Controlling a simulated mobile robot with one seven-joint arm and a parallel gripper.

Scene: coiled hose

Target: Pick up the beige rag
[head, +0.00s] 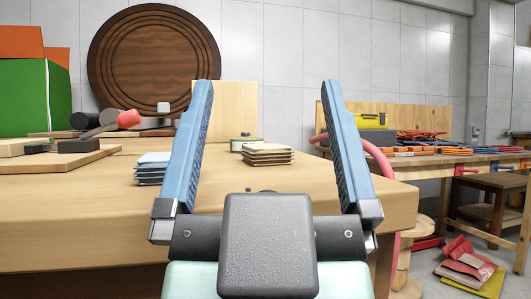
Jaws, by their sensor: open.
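A small stack of thin beige folded cloths (267,155), likely the beige rag, lies flat on the wooden workbench (110,215). It shows between the two blue fingers of my gripper (268,88). My gripper is open and empty, its fingers wide apart and pointing forward. The beige stack is beyond the gripper body and not touched by it, as far as I can see. The gripper body hides part of the bench top in front.
A blue-grey stack of cloths (153,168) lies left of the beige one. A small green-and-white tin (243,142) stands just behind the beige stack. A red-headed mallet (128,119) and wooden boards (60,158) are at the left. Another cluttered bench (430,162) stands right.

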